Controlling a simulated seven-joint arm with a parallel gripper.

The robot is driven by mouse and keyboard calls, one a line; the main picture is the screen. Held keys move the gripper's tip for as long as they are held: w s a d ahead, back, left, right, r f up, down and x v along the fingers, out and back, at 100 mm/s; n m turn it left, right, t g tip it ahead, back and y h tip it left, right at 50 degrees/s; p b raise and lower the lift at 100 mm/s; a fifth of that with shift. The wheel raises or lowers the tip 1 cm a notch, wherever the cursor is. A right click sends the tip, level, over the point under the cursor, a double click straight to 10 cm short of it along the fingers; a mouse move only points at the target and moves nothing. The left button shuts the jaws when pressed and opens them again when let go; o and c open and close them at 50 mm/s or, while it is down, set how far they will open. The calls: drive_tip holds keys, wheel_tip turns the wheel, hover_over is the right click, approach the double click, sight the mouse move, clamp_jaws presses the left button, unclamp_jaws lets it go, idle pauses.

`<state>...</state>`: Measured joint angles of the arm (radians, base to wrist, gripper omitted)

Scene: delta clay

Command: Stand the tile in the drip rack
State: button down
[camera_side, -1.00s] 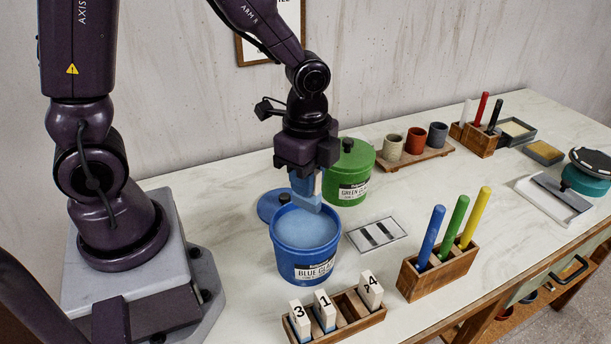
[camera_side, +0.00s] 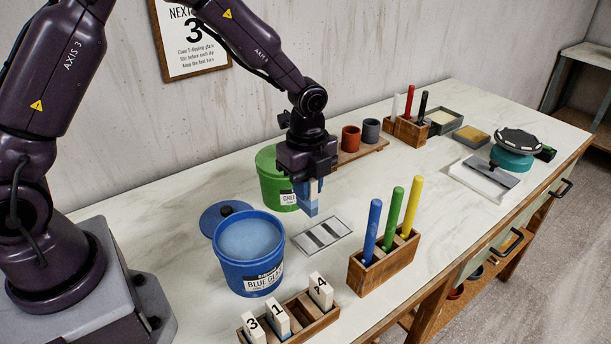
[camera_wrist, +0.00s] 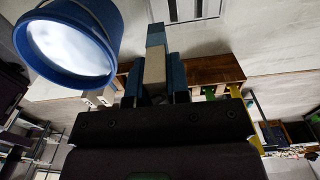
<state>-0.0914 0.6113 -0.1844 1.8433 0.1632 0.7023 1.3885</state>
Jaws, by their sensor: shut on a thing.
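My gripper (camera_side: 307,186) is shut on a tile (camera_side: 310,207), held upright in the air to the right of the blue glaze bucket. The tile's lower part is blue; its upper part is pale, as the wrist view (camera_wrist: 154,68) also shows. Any number on it is hidden. The wooden drip rack (camera_side: 292,338) stands at the front, below and left of my gripper. An empty gap shows between 1 and 4.
The open blue bucket (camera_side: 249,277) stands behind the rack, its lid (camera_side: 222,216) behind it. A flat slotted plate (camera_side: 321,237) lies near below the tile. A wooden holder (camera_side: 384,267) with tall blue, green and yellow handles stands right of the rack. A green bucket (camera_side: 273,182) is behind.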

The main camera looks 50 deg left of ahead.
drive_tip(key=shift+f, duration=2.15)
drive_tip(key=shift+f, duration=2.5)
drive_tip(key=c, duration=1)
unclamp_jaws()
drive_tip(key=shift+r, duration=3.5)
